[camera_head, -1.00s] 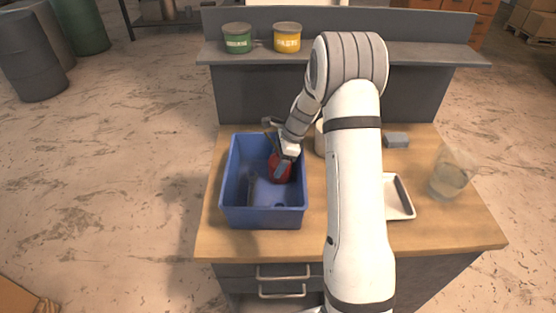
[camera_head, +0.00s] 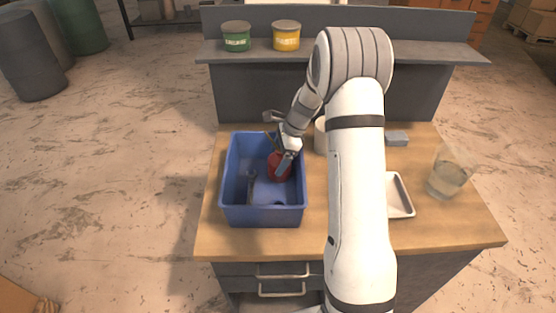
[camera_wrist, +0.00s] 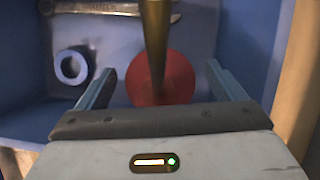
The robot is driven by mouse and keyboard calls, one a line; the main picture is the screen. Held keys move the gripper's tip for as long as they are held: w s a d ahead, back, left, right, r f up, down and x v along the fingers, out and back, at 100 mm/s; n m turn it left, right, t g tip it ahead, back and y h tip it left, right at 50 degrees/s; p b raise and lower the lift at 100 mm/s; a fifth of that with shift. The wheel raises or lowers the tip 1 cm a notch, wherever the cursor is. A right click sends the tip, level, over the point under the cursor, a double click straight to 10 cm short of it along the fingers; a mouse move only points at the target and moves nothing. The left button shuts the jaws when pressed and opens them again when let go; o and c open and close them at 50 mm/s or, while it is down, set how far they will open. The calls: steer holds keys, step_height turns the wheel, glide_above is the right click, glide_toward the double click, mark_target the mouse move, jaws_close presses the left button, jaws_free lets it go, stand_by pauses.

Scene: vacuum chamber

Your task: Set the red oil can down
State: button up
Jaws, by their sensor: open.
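The red oil can (camera_head: 279,166) is inside the blue bin (camera_head: 262,218), towards its right side. In the wrist view the can's round red body (camera_wrist: 178,82) and brass spout (camera_wrist: 156,40) show between the two fingers, with a visible space on each side. My gripper (camera_head: 283,154) is open over the can; its fingers also show in the wrist view (camera_wrist: 159,70). The can looks upright. The arm hides part of it in the head view, and its base is hidden.
A metal ring (camera_wrist: 70,66) and a wrench (camera_wrist: 120,9) lie in the bin beside the can. A white tray (camera_head: 401,196), a glass (camera_head: 449,174) and a grey block (camera_head: 397,139) are on the bench. Green (camera_head: 236,37) and yellow (camera_head: 286,37) tins stand on the shelf.

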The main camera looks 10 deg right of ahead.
steer(key=b+v, duration=0.1)
steer(key=v, duration=0.9)
steer(key=s+a+r+n+h, duration=0.1)
steer(key=s+a+r+n, duration=0.1)
steer(key=s+r+n, duration=0.35)
steer(key=s+a+r+n+h, duration=0.1)
steer(key=s+a+r+n, duration=0.15)
steer(key=s, duration=0.55)
steer(key=s+n+t+h, duration=0.2)
steer(key=s+n, duration=0.8)
steer(key=s, duration=0.7)
steer(key=shift+r+n+t, duration=0.3)
steer(key=shift+n+t, duration=0.1)
steer(key=shift+s+d, duration=0.1)
